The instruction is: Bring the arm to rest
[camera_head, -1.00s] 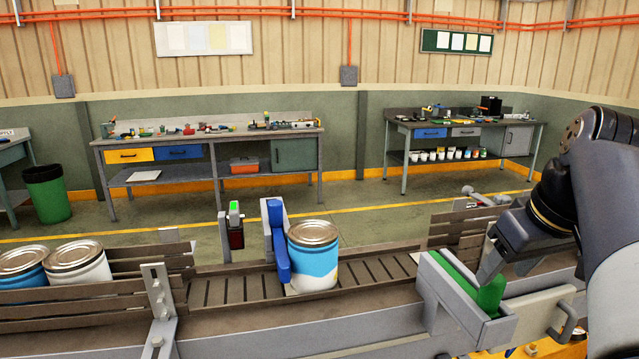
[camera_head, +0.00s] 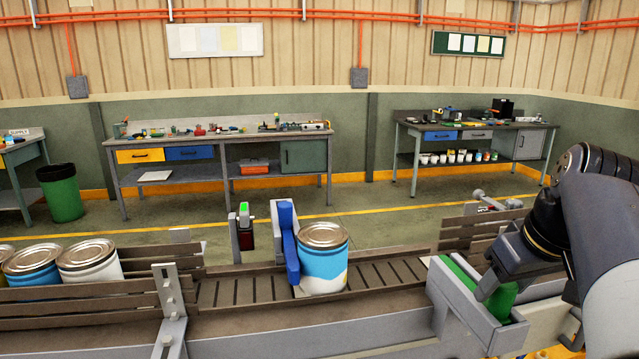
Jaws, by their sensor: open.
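My gripper (camera_head: 492,283) is at the right of the picture, low beside the grey bracket with a green pad (camera_head: 470,290) at the side of the roller conveyor. Its dark wrist is bent down and partly covers the gripper. It looks empty, with its fingers open; the bracket and the wrist hide part of them. I cannot tell whether it touches the green pad. A blue and white can (camera_head: 323,262) stands upright on the rollers to the left, apart from my gripper, against a blue stop paddle (camera_head: 287,243).
The conveyor (camera_head: 385,272) has wooden side rails. A white can (camera_head: 90,262) and a blue can (camera_head: 32,268) stand at its left end. A post with a green light (camera_head: 245,215) stands behind it. Workbenches line the far wall, with clear floor in front.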

